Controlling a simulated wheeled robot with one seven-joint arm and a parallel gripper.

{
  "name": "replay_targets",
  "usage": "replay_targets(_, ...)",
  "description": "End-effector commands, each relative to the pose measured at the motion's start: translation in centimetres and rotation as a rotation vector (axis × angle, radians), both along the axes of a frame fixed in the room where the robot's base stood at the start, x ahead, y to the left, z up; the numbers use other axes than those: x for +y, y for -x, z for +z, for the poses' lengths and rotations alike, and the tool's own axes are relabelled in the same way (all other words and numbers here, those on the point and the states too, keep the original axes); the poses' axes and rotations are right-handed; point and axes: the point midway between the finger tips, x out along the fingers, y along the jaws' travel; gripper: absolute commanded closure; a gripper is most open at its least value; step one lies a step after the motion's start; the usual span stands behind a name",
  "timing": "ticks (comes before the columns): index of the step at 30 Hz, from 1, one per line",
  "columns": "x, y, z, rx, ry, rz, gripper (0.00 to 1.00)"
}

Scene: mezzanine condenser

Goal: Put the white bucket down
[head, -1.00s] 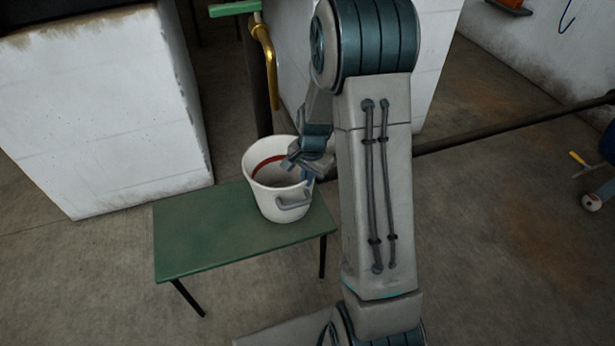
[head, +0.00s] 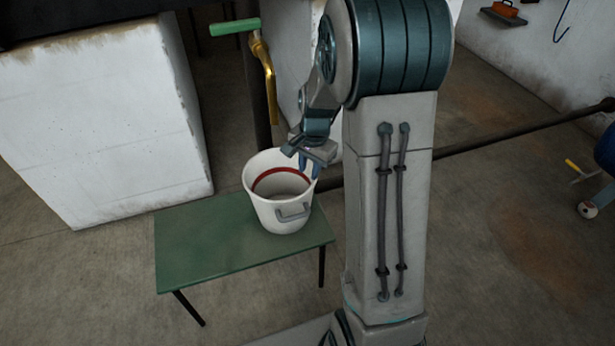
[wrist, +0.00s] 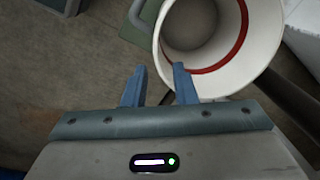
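The white bucket (head: 266,213) stands upright on the right part of a green table (head: 203,248). It has a red band inside and a grey handle (head: 293,212) on its near side. My gripper (head: 309,166) is above the bucket's right rim. In the wrist view my gripper's two blue fingers (wrist: 158,82) are apart with nothing between them. The bucket (wrist: 262,30) also shows there at the upper right, and the right finger overlaps its rim in the picture. I cannot tell whether that finger touches it.
A brass tap (head: 264,65) with a green handle is behind the bucket. A white block (head: 105,120) stands at the left. A dark pipe (head: 520,130) runs low at the right. The left part of the table is bare.

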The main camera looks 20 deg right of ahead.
Motion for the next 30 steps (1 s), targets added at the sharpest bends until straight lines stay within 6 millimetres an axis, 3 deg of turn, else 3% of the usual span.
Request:
replay_targets(3, -0.1, 0.1, 1.8, -0.001, 0.0, 0.001, 0.75)
replay_targets(7, -0.1, 0.4, 2.8, 0.0, 0.001, 0.008, 0.75)
replay_targets(11, 0.6, 1.7, 4.3, -0.013, 0.009, 0.077, 0.75)
replay_targets(14, 1.6, 4.0, 6.1, -0.027, 0.022, 0.192, 0.75)
replay_targets(21, 4.1, 11.6, 9.9, -0.064, 0.081, 0.553, 0.75)
replay_targets(27, 5.1, 17.0, 11.0, -0.082, 0.133, 0.802, 0.75)
replay_targets(30, 5.3, 18.7, 11.1, -0.083, 0.149, 0.879, 0.75)
